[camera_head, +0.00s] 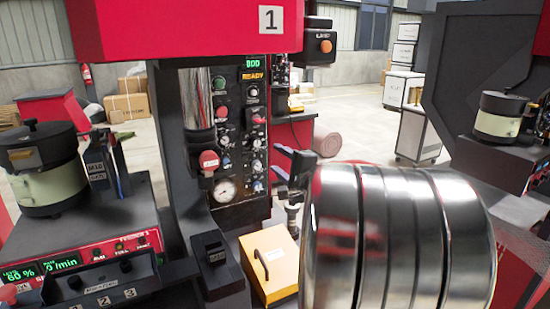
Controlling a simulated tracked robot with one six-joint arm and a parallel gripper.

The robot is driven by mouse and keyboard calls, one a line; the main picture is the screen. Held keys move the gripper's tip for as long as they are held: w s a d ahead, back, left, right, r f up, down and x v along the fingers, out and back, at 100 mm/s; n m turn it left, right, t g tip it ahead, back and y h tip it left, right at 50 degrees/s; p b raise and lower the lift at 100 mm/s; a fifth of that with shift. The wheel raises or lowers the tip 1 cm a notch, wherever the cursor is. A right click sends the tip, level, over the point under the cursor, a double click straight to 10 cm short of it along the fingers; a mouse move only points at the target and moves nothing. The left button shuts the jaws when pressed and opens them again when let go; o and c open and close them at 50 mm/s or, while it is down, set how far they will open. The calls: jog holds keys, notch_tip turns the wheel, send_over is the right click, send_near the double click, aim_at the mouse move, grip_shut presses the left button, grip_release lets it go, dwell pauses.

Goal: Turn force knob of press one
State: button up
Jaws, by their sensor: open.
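Press one, with a red head (180,30) marked "1", stands in the middle. The knob labels are too small to read, so I cannot tell which is the force knob. My gripper (279,162) is just right of the panel's lower right knobs, its two blue fingers pointing left. It is open, with nothing seen between the fingers. I cannot tell its depth from the panel; no contact is clear.
A yellow box (268,262) with a black handle stands below. A bowl feeder (45,185) is at left, another (502,118) at right. A control box (318,40) hangs upper right.

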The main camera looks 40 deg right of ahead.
aim_at(257, 144)
jog(key=shift+s+a+f, duration=0.1)
jog(key=shift+f, duration=0.05)
dwell(0.3)
jog(key=n, duration=1.9)
jog(key=shift+f+n, duration=0.1)
jog(key=shift+n, duration=0.3)
jog(key=x, duration=1.4)
jog(key=shift+r, duration=0.2)
jog(key=shift+c, duration=0.3)
jog(key=c, duration=1)
